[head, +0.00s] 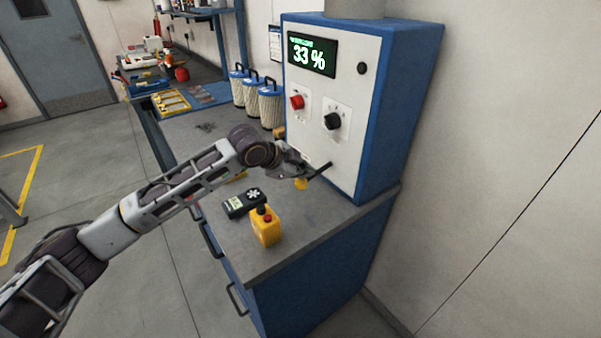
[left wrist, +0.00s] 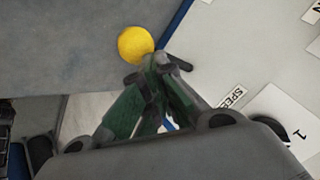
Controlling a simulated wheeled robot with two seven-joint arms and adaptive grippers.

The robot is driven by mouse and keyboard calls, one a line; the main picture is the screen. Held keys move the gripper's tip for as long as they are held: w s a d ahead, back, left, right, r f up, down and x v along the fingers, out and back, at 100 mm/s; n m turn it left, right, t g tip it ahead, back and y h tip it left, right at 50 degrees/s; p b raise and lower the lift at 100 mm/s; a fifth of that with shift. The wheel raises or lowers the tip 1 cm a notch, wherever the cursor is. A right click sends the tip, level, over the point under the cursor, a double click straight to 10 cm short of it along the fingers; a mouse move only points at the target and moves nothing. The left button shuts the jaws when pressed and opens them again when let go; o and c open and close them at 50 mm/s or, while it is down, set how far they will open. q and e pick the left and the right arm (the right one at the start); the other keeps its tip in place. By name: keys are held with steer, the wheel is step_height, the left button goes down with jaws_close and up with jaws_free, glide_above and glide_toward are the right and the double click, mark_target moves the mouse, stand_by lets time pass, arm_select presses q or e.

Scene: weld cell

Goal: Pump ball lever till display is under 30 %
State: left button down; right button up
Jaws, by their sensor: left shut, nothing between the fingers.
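The display (head: 312,55) on the cabinet's front panel reads 33 % in bright digits on black. The yellow ball (head: 301,184) of the lever shows low in front of the panel, just under my left gripper (head: 312,173). In the left wrist view, the ball (left wrist: 136,44) lies beside the tips of my left gripper (left wrist: 158,70). The fingers are together with nothing between them. The tips overlap the ball's edge in the picture; I cannot tell if they touch it. My right gripper is in neither view.
The blue and white cabinet (head: 365,150) stands on the grey bench. Its panel has a red knob (head: 297,102) and a black knob (head: 333,121). Filter cartridges (head: 271,105) stand behind.

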arm_select(q)
steer(key=shift+f, duration=0.15)
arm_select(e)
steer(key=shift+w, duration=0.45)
arm_select(q)
steer(key=shift+f, duration=0.35)
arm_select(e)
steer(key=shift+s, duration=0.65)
arm_select(q)
steer(key=shift+f, duration=0.1)
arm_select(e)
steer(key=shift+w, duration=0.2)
arm_select(q)
steer(key=shift+f, duration=0.15)
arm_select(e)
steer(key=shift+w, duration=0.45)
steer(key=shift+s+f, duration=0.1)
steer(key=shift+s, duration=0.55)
